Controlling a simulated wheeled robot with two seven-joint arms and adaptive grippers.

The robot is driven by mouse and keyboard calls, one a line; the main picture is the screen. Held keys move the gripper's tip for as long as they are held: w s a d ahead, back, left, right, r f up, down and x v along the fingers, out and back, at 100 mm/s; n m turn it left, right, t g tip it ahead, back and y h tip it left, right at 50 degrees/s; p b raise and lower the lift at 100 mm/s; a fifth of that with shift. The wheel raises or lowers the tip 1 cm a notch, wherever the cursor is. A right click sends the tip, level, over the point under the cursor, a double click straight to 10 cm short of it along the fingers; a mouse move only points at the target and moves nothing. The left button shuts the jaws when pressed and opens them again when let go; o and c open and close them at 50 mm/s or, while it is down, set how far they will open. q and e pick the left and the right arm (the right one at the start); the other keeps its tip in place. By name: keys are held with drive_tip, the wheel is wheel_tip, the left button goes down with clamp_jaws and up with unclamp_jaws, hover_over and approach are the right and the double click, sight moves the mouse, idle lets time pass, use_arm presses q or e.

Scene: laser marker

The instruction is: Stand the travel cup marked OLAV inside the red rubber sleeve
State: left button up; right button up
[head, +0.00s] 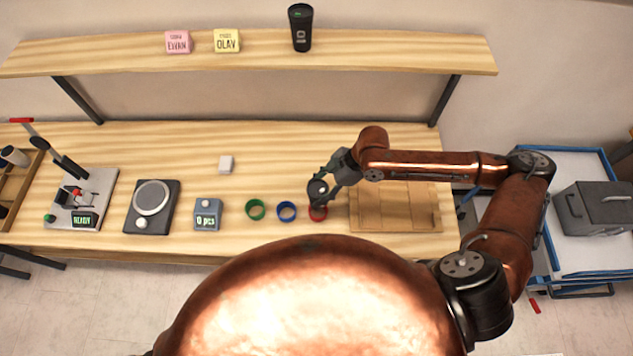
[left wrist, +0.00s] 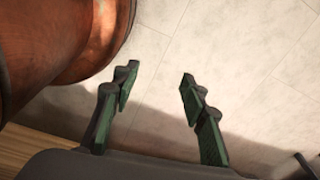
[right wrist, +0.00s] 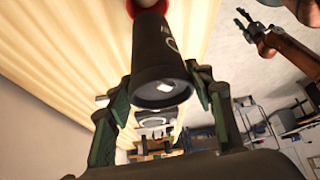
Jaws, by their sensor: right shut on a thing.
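My right gripper (head: 331,186) is shut on a dark travel cup (head: 318,188) over the front of the bench. In the right wrist view, the cup (right wrist: 163,60) sits between the fingers; pale markings show on its side, but I cannot read a name. The red rubber sleeve (head: 318,213) is at the cup's lower end, partly hidden by it. Red also shows at the cup's far end in the right wrist view (right wrist: 147,4). I cannot tell whether the cup is inside the sleeve or just above it. My left gripper (left wrist: 160,85) is open and empty above the floor.
Blue (head: 286,211) and green (head: 256,209) sleeves lie left of the red one. A counter box (head: 207,214), round-plate device (head: 152,205) and marking machine (head: 80,200) stand further left. A wooden board (head: 400,212) lies right. The shelf (head: 370,58) holds another dark cup (head: 300,28) and name cards OLAV (head: 227,41) and EIVAN (head: 178,42).

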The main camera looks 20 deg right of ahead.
drive_tip(key=shift+s+f+b, duration=0.1)
drive_tip(key=shift+f+b, duration=0.1)
drive_tip(key=shift+b, duration=0.1)
drive_tip(key=shift+a+f+b, duration=0.1)
drive_tip(key=shift+f+b, duration=0.15)
drive_tip(key=shift+b, duration=0.05)
drive_tip(key=shift+f+b, duration=0.65)
drive_tip(key=shift+b, duration=0.05)
drive_tip(key=shift+f+b, duration=0.95)
drive_tip(key=shift+b, duration=0.2)
drive_tip(key=shift+f, duration=0.8)
use_arm(q)
drive_tip(key=f, duration=0.2)
drive_tip(key=s+f, duration=0.1)
drive_tip(key=f, duration=0.2)
drive_tip(key=shift+s+f, duration=0.15)
drive_tip(key=shift+f, duration=0.05)
use_arm(e)
drive_tip(key=shift+f, duration=0.2)
use_arm(q)
drive_tip(key=shift+s, duration=0.1)
drive_tip(key=shift+r+p, duration=0.35)
drive_tip(key=shift+r, duration=0.2)
drive_tip(key=shift+f+b, duration=0.7)
use_arm(e)
drive_tip(key=shift+f, duration=1.85)
